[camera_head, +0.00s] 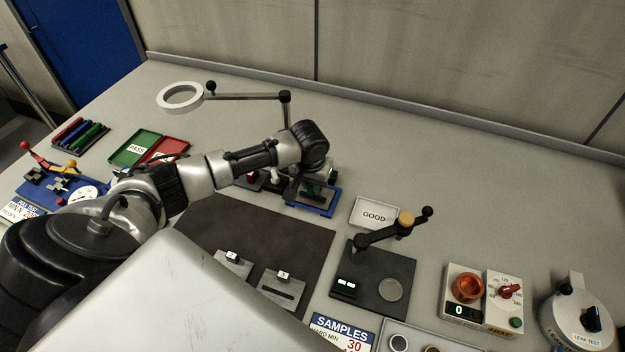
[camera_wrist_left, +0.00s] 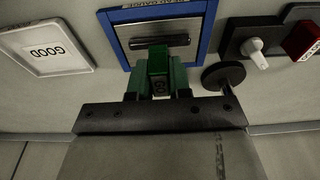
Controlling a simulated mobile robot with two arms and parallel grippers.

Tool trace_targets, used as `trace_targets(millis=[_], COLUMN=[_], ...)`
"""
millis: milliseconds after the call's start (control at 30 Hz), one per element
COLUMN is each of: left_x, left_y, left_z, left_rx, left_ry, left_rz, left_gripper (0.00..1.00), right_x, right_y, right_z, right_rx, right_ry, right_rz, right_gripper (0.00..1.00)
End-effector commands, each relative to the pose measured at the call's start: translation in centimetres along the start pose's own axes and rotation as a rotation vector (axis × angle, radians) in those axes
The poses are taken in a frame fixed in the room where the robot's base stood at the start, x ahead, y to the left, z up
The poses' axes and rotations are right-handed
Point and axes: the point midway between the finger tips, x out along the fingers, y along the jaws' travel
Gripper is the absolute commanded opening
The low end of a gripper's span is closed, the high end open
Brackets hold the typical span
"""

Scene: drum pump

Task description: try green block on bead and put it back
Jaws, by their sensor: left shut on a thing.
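My left gripper (camera_head: 313,184) is shut on a green block (camera_wrist_left: 158,68), which stands between its fingers in the left wrist view. The bead (camera_wrist_left: 172,41) is a dark raised bar on a grey plate inside the blue-framed bead gauge (camera_wrist_left: 207,28). The block overlaps the bead's near edge in the left wrist view; I cannot tell whether they touch. In the head view the gauge (camera_head: 320,211) lies under the gripper, and the wrist hides part of it. My right gripper is not in view.
A white GOOD tray (camera_head: 374,213) lies right of the gauge. A dark plate with a lever (camera_head: 396,231) is nearer. A magnifier arm (camera_head: 245,97) stands behind my arm. A dark mat (camera_head: 250,224) has numbered holders (camera_head: 283,289). A white knob (camera_wrist_left: 257,56) sits beside the gauge.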

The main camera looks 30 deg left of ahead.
Motion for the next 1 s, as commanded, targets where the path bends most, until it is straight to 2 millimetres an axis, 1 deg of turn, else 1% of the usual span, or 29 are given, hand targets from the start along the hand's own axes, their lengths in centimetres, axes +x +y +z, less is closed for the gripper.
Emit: trace_targets(millis=[200,667,1000], left_x=[0.6,0.8,1.6], left_y=[0.0,0.0,0.1], left_z=[0.1,0.1,0.2], left_rx=[0.000,0.000,-0.001], left_ry=[0.001,0.001,0.001], left_rz=[0.000,0.000,0.000], left_gripper=[0.00,0.00,0.00], right_x=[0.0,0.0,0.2], right_y=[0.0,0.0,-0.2], right_z=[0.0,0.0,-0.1], right_rx=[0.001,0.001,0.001], right_ry=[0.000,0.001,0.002], right_rz=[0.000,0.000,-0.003], right_gripper=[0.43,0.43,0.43])
